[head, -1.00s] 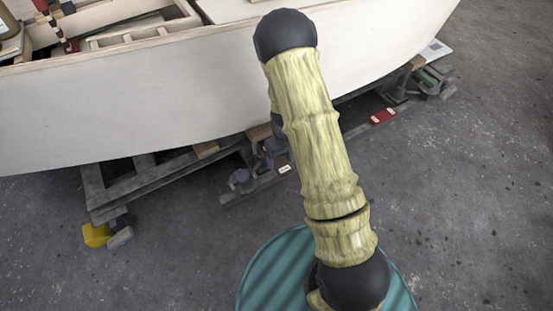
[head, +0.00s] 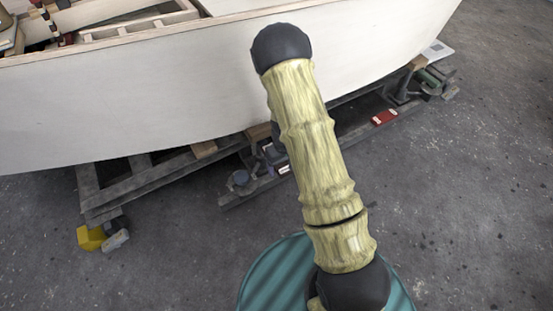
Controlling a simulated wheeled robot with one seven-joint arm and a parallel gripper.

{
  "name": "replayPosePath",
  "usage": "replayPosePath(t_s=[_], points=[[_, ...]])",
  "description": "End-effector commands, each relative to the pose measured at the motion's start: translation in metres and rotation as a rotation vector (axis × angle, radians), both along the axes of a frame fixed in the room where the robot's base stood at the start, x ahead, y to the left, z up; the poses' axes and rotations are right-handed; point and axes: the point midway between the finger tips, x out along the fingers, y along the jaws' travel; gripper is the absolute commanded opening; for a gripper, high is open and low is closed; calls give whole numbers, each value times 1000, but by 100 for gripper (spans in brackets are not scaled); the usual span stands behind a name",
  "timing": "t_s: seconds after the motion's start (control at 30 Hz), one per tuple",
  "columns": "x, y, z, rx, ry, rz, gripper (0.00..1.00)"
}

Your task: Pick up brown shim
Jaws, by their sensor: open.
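I cannot make out the brown shim for certain. A small light-brown wooden piece (head: 204,149) lies on the grey cradle timbers under the hull, left of my arm. Another tan piece (head: 258,132) sits close under the hull, partly covered by my arm. I cannot tell whether either is the shim. My gripper does not show clearly; my upper arm stands across the middle and hides what is behind it. A dark form shows at the arm's left edge, too covered to identify.
The white plywood hull (head: 130,110) spans the upper picture. The grey cradle (head: 135,187) lies under it. A yellow block (head: 91,238) is at its left end, and a red item (head: 384,118) lies right of my arm. The concrete floor in front is open.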

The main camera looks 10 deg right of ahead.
Motion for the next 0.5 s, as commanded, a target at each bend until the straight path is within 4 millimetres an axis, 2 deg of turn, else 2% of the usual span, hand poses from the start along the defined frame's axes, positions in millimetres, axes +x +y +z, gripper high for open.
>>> replayPosePath(t_s=[0.07, 0.1, 0.33, 0.4, 0.5], points=[[0, 0, 0, 0, 0, 0, 75], [0, 0, 0, 0, 0, 0, 72], [0, 0, 0, 0, 0, 0, 27], [0, 0, 0, 0, 0, 0, 23], [0, 0, 0, 0, 0, 0, 23]])
